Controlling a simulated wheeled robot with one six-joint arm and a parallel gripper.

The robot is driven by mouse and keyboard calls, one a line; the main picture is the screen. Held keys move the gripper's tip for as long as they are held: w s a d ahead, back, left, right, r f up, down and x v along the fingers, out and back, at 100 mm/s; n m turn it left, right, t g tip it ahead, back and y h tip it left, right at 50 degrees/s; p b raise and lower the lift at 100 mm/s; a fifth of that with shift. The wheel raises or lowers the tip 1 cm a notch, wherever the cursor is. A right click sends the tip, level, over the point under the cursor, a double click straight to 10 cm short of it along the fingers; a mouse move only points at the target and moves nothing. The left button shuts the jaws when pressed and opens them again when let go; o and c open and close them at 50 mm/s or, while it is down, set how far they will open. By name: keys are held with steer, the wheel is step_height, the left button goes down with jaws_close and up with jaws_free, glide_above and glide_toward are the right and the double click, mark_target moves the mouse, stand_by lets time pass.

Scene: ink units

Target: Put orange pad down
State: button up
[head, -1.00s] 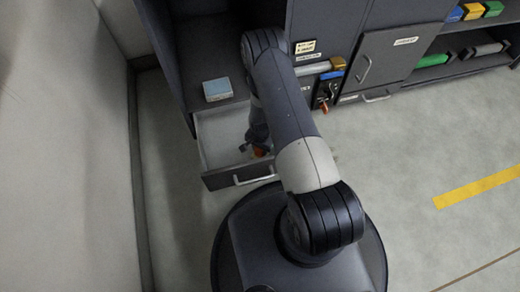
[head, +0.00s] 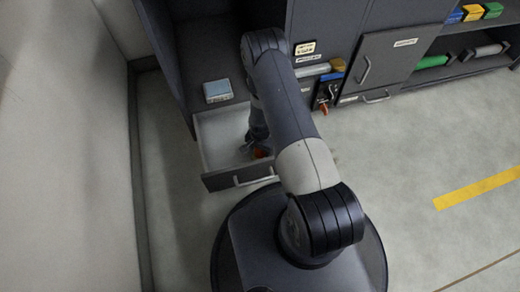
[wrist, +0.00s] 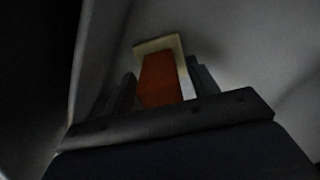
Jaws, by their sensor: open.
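The orange pad (wrist: 160,78) shows in the wrist view between the two fingers of my gripper (wrist: 163,88), with a pale yellowish edge around its far end. The gripper is open, with a finger on each side of the pad; whether either finger touches it is too dark to tell. In the head view a bit of the orange pad (head: 261,153) shows low inside the open drawer (head: 217,142). My gripper (head: 252,148) is down in the drawer there, partly hidden by my arm.
Shelves with coloured blocks (head: 472,12) stand at upper right. The floor at right is clear, with a yellow stripe (head: 478,187).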

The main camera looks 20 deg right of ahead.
step_height(320, 180, up, 12)
steer(key=p, duration=0.3)
steer(key=shift+f, duration=0.1)
step_height(320, 180, down, 13)
steer(key=b, duration=0.4)
steer(key=shift+r, duration=0.2)
step_height(320, 180, up, 2)
steer(key=shift+r+p, duration=0.2)
steer(key=shift+p, duration=0.45)
steer(key=shift+r, duration=0.5)
steer(key=shift+f, duration=0.1)
